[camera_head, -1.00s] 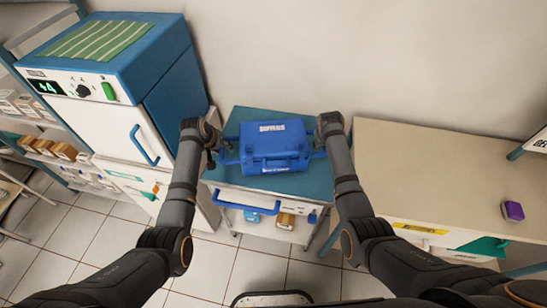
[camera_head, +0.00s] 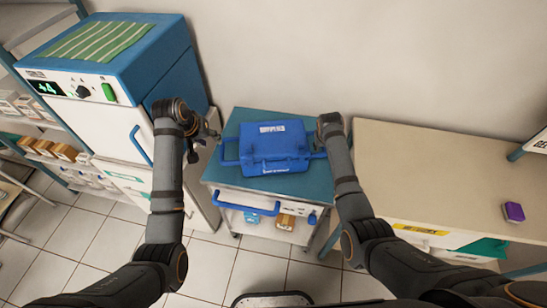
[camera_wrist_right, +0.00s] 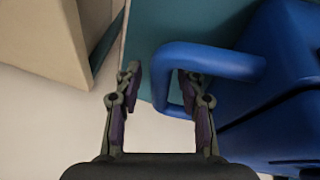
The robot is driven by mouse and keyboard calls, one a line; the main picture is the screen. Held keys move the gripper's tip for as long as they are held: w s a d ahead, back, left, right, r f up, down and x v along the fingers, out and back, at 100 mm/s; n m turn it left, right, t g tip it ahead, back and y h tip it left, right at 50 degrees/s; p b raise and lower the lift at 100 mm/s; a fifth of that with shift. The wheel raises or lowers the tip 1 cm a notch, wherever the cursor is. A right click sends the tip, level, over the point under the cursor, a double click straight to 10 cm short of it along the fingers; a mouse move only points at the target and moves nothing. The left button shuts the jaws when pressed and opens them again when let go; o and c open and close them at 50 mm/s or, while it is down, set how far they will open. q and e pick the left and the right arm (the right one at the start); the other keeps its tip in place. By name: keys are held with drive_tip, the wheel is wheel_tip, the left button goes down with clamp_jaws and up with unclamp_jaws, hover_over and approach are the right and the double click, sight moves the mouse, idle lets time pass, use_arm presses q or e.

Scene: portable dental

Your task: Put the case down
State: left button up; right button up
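The blue case (camera_head: 275,150) with a white label rests on the teal top of a small cart (camera_head: 315,190), with a handle at each side. My left gripper (camera_head: 207,136) is apart from the case, to the left of its left handle (camera_head: 229,152), with its fingers spread and nothing between them. My right gripper (camera_head: 321,144) is at the case's right side. In the right wrist view, the fingers of my right gripper (camera_wrist_right: 162,92) are apart, with the end of the blue right handle (camera_wrist_right: 210,58) between them and a gap beside the left finger.
A tall blue-and-white cabinet (camera_head: 105,120) stands left of the cart, near my left arm. A beige counter (camera_head: 430,180) with a purple item (camera_head: 514,211) is on the right. The wall is close behind the cart. The cart has a blue front handle (camera_head: 246,207).

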drive_tip(key=v, duration=1.2)
